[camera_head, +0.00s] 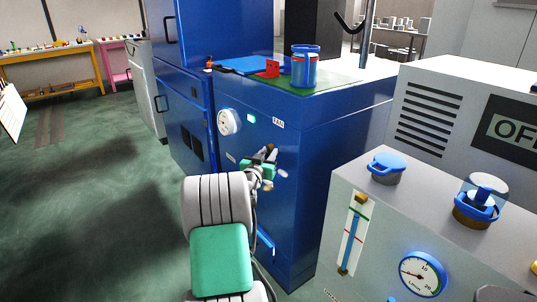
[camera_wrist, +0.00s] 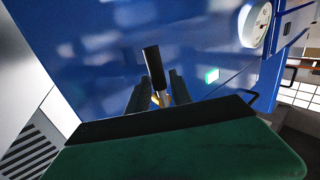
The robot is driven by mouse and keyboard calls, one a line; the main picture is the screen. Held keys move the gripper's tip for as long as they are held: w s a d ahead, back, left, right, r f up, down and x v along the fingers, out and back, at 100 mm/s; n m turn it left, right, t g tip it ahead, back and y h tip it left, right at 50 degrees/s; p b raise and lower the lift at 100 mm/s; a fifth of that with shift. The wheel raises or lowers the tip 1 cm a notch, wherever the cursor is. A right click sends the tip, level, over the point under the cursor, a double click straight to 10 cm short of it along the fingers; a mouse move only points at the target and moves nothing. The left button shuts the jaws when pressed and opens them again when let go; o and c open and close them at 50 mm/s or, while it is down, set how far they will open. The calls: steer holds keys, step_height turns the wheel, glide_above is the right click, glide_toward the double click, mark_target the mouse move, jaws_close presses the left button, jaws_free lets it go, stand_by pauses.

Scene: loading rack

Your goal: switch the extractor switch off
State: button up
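The extractor switch appears to be the black lever with a brass-coloured base (camera_wrist: 153,66) on the front of the blue cabinet (camera_head: 300,180). A label that seems to read FAN (camera_head: 278,123) sits above my gripper in the head view. My gripper (camera_head: 268,158) is at the cabinet front, largely hiding the switch there. In the wrist view the two dark fingers of my gripper (camera_wrist: 158,92) stand apart, one on each side of the lever's base. I cannot tell whether either finger touches it. A green lamp (camera_head: 252,119) glows on the panel; it also shows in the wrist view (camera_wrist: 212,76).
A white gauge (camera_head: 229,122) is left of the lamp. A blue canister (camera_head: 304,68) and a red item (camera_head: 267,69) stand on the cabinet top. A grey machine (camera_head: 390,230) with a dial and blue caps stands close on the right. Open floor (camera_head: 80,200) lies left.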

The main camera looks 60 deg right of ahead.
steer(key=shift+c, duration=0.5)
jaws_close()
steer(key=shift+f, duration=0.1)
steer(key=shift+f+b, duration=0.1)
steer(key=shift+b, duration=0.2)
